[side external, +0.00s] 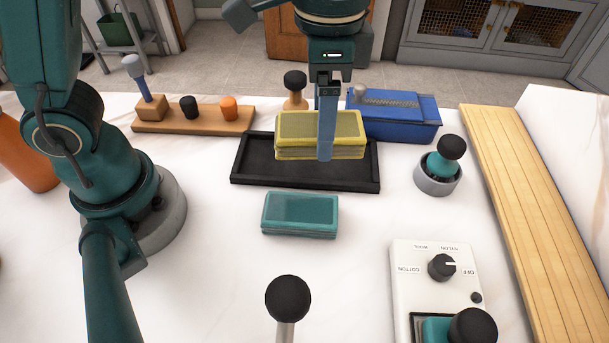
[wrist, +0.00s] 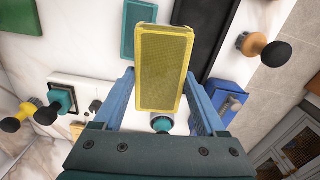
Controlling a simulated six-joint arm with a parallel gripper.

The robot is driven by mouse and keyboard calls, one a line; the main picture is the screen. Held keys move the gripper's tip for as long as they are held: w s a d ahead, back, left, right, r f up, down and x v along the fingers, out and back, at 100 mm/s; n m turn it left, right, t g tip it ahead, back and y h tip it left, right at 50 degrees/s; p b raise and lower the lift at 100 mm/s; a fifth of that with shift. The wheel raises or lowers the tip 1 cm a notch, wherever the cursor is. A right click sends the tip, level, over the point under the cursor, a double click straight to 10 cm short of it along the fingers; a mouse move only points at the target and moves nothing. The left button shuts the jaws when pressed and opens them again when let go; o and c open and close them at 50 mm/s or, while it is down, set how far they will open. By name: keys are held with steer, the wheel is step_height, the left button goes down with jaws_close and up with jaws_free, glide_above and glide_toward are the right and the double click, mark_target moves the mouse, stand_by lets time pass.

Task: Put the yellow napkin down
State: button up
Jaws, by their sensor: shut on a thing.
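The yellow napkin (side external: 300,133) is a folded rectangular block, held by my gripper (side external: 326,150) over the black tray (side external: 262,178). In the wrist view the yellow napkin (wrist: 162,70) sits between the two blue fingers of my gripper (wrist: 163,85). The gripper is shut on it. In the side view one finger hides part of its front face. I cannot tell whether its underside touches the tray. A similar teal folded block (side external: 300,214) lies on the white table in front of the tray; it also shows in the wrist view (wrist: 138,22).
A blue box (side external: 405,120) stands behind the tray at the right. A wooden peg rack (side external: 190,125) is behind left. A grey cup with a teal, black-knobbed piece (side external: 438,180) is to the right. A white dial panel (side external: 430,265) and black knob (side external: 287,298) are in front.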

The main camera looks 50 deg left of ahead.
steer(key=m, duration=0.1)
glide_above(342, 285)
step_height(342, 285, down, 8)
steer(key=shift+r, duration=0.2)
steer(key=shift+f, duration=2.05)
steer(key=shift+f, duration=0.15)
steer(key=o, duration=1.4)
